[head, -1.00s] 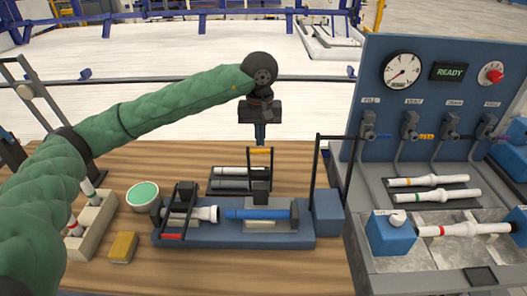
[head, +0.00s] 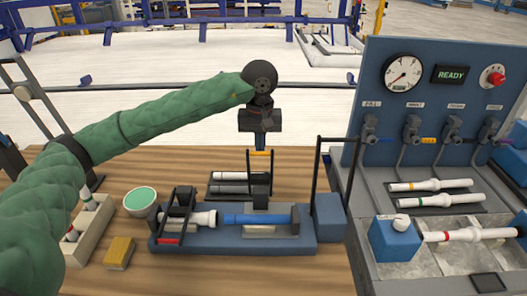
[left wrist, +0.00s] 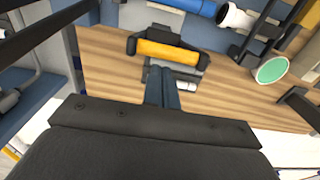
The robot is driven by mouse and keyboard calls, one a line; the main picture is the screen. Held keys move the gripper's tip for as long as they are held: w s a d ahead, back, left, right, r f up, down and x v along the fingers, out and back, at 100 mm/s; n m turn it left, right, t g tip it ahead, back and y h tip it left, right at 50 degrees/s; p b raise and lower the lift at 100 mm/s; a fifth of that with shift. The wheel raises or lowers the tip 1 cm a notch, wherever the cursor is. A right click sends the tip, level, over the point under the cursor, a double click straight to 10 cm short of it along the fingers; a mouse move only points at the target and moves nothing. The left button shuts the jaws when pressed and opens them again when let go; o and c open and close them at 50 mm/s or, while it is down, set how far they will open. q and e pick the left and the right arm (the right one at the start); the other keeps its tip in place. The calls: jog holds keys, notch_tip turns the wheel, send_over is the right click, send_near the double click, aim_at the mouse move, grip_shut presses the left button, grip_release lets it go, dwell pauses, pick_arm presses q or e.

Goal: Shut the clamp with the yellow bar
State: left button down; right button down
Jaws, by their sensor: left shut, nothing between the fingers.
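The clamp's yellow bar (head: 260,153) tops an upright black frame at the back of the blue fixture (head: 200,240). The clamp stands open, behind the blue pipe (head: 256,219). The yellow bar also shows in the left wrist view (left wrist: 168,53). My left gripper (head: 260,146) is shut and empty, pointing down just above and behind the bar. In the left wrist view its fingertips (left wrist: 163,72) are close to the bar; I cannot tell whether they touch. The white pipe (head: 203,219) lies left of the blue one. My right gripper is not in view.
A second clamp with a red bar (head: 169,241) is down over the white pipe. A dark rack (head: 230,188) with pipes lies behind the fixture. A blue block with tall black posts (head: 329,215) stands right. A green-topped bowl (head: 140,200) and yellow sponge (head: 119,252) sit left.

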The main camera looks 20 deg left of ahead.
aim_at(260, 154)
pick_arm(q)
jog(key=shift+s+f, duration=0.1)
jog(key=shift+s+d+f+b, duration=0.1)
jog(key=shift+s+d+b, duration=0.1)
jog(key=shift+s+b, duration=0.45)
jog(key=shift+s+d+f+b, duration=0.1)
jog(key=shift+s+d+b, duration=0.1)
jog(key=shift+s+b, duration=0.35)
jog(key=shift+s+r, duration=0.1)
jog(key=shift+s, duration=0.2)
jog(key=shift+d, duration=0.1)
jog(key=shift+s+d+f+b, duration=0.15)
jog(key=shift+s+b, duration=0.15)
jog(key=shift+s, duration=0.3)
jog(key=shift+s+d+f+b, duration=0.15)
jog(key=shift+s+b, duration=0.15)
jog(key=shift+s, duration=0.3)
jog(key=shift+s, duration=0.1)
